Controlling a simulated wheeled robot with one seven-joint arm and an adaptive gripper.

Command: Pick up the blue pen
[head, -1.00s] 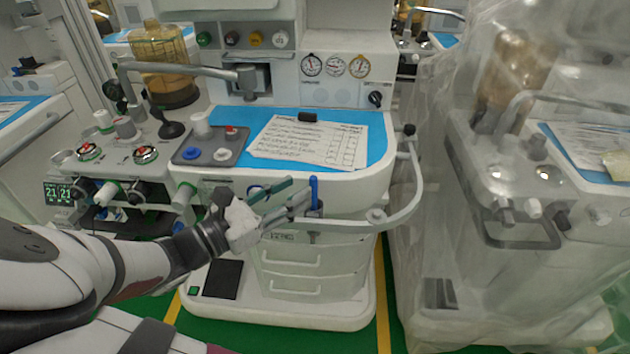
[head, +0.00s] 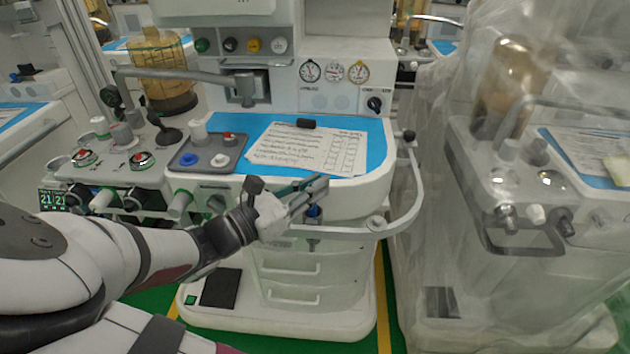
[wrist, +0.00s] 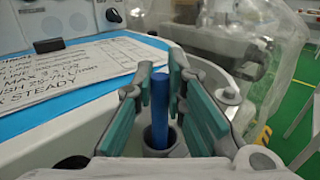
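The blue pen (wrist: 159,110) stands upright in a small grey cup-like holder (wrist: 160,138) at the front edge of the cart. In the head view only a short blue part of the pen (head: 313,211) shows below my fingers; they hide its top. My gripper (wrist: 161,66) is open, with its teal-padded fingers on either side of the pen. Gaps show between the pen and the pads, so it does not look gripped. In the head view my gripper (head: 321,183) reaches across the cart's front edge from the left.
A curved white rail (head: 412,205) runs round the cart's front right corner, close to the holder. A printed sheet (head: 308,148) with a black clip lies on the blue worktop mat (head: 376,135). A plastic-covered cart (head: 520,230) stands at the right.

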